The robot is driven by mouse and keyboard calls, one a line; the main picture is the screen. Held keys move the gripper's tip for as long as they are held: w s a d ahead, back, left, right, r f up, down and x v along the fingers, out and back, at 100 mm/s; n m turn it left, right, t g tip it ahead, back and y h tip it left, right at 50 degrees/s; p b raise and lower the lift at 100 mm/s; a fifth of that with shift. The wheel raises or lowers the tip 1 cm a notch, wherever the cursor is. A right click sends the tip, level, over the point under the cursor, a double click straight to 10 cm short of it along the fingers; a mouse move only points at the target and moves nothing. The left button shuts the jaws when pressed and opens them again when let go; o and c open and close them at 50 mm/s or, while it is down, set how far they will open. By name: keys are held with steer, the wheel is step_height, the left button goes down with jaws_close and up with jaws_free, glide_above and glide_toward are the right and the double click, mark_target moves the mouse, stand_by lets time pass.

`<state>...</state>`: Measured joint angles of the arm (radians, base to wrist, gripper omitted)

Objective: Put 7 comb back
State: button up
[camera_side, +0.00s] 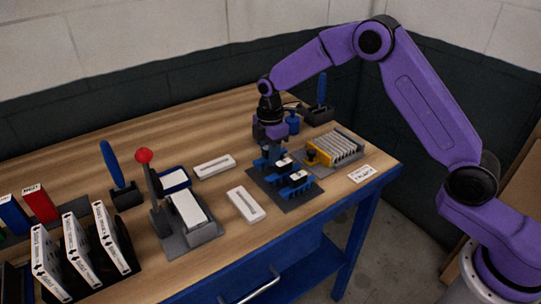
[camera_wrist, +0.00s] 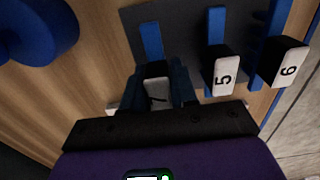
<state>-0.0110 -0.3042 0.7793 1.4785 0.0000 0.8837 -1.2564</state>
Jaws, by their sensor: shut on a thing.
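My gripper (camera_wrist: 157,88) is shut on the 7 comb (camera_wrist: 156,93), whose white end with a black 7 shows between the blue fingers in the wrist view. In the side view, my gripper (camera_side: 270,152) is over the back part of the dark comb stand (camera_side: 262,187). The 5 comb (camera_wrist: 223,76) and the 6 comb (camera_wrist: 289,65) sit in a row to the right of it, on blue supports. A blue upright (camera_wrist: 152,40) lines up with the 7 comb. I cannot tell whether the 7 comb touches the stand.
A yellow-ended rack of pale plates (camera_side: 338,148) stands right of the comb stand, with a white card (camera_side: 362,174) in front. Two white trays (camera_side: 246,204) and a red-knobbed press (camera_side: 187,215) are to the left. Bare wood lies at the back left.

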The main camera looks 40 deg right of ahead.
steer(key=shift+f, duration=0.55)
steer(key=shift+f, duration=0.1)
steer(key=o, duration=0.9)
steer(key=shift+o, duration=0.2)
step_height(320, 180, up, 12)
steer(key=shift+r, duration=0.1)
steer(key=shift+s+r, duration=0.1)
